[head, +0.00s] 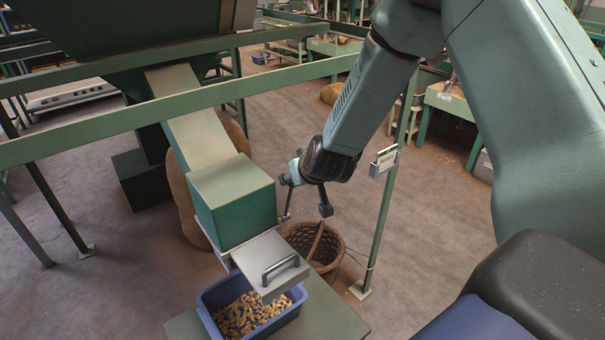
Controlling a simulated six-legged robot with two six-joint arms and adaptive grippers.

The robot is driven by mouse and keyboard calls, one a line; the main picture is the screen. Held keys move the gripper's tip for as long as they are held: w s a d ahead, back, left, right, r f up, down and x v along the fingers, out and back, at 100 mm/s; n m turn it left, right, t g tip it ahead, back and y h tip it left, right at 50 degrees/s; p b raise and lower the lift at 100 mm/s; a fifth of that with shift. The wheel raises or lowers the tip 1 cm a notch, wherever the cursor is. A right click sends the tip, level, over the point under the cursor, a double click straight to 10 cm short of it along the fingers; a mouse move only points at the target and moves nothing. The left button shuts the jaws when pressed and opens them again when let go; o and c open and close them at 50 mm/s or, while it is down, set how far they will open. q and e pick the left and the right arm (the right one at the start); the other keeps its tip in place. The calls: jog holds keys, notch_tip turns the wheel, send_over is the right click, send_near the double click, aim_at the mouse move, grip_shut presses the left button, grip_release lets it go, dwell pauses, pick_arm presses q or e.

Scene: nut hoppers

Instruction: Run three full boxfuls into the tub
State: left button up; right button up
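A blue tub (207,316) stands on a green stand at the bottom of the head view, with a heap of peanut-like nuts (245,314) in it. Above it is the green box (236,212) at the lower end of a sloping chute (200,135). A grey metal slide (262,255) with a bar handle (281,268) sticks out from under the box, over part of the tub. The box's inside is hidden. My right gripper (305,213) hangs to the right of the box, fingers apart and empty, clear of the handle. My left gripper is not in view.
A wicker basket (335,254) stands on the floor behind the tub, below my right gripper. A green rail (120,120) crosses above the chute. Sacks (178,205) lean behind the box.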

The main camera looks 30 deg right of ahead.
jog(key=v, duration=0.4)
jog(key=shift+w+f, duration=0.1)
jog(key=shift+w, duration=0.05)
dwell(0.5)
dwell(0.4)
